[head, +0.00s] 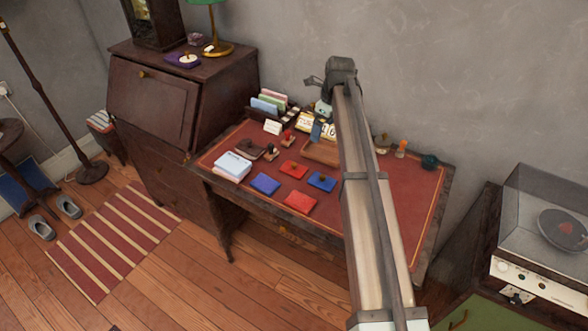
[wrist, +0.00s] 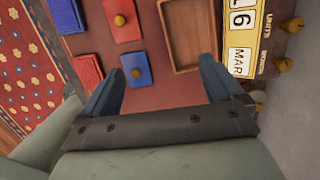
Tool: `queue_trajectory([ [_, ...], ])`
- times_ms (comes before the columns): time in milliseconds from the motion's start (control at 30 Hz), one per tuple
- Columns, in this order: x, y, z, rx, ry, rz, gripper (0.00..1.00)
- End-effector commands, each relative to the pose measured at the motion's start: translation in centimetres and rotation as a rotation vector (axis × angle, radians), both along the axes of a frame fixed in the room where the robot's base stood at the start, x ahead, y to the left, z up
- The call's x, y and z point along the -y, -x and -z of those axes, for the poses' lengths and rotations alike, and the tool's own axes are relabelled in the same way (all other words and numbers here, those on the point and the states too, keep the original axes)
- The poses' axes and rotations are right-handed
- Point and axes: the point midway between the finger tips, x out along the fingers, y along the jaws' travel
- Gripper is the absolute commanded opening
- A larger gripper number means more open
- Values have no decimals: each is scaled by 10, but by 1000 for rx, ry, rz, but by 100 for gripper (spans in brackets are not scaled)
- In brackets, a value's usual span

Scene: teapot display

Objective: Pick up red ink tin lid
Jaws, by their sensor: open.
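The red ink tin lid (head: 293,170), a flat red square with a small yellow knob, lies on the red desk top. It also shows at the upper left of the wrist view (wrist: 121,34). My gripper (head: 317,132) is above the back of the desk, partly hidden by my arm in the head view. In the wrist view its two blue-grey fingers (wrist: 163,68) are spread apart with nothing between them. The lid is beyond the left fingertip, apart from it.
A knobbed blue square (head: 321,182), a plain blue square (head: 265,184) and a plain red square (head: 299,202) lie around the lid. A wooden tray (wrist: 180,55) and a calendar (wrist: 240,45) are close to my gripper. White papers (head: 232,167) lie at left.

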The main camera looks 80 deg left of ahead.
Motion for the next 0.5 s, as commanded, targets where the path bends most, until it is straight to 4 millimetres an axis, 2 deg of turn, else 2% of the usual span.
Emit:
queue_trajectory([
  [33,-3,23,3,19,33,-9,94],
  [100,-4,47,6,44,72,-10,94],
  [200,-3,71,9,74,113,-9,94],
  [333,-2,89,11,99,143,-6,94],
  [500,-1,94,17,109,153,-3,94],
])
